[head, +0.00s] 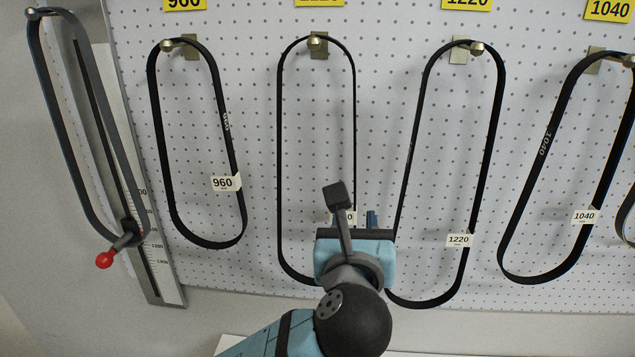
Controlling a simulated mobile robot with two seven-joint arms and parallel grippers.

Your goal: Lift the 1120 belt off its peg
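The 1120 belt (279,150) is a black loop hanging from a brass-coloured peg (317,41) in the middle of the pegboard. Its yellow sign above is cut by the picture's top edge. My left gripper (355,218) is raised in front of the belt's lower right side. Its fingertips are apart, and the belt's right strand and white tag show between them. I cannot tell whether the strand lies between the fingers or behind them. The gripper body hides the lower right of the loop. My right gripper is not in view.
The 960 belt (153,110) hangs to the left, and the 1220 belt (497,110) hangs close on the right, its lower left near my gripper. The 1040 belt (520,210) is farther right. A measuring scale with a belt and red knob (105,260) stands at far left.

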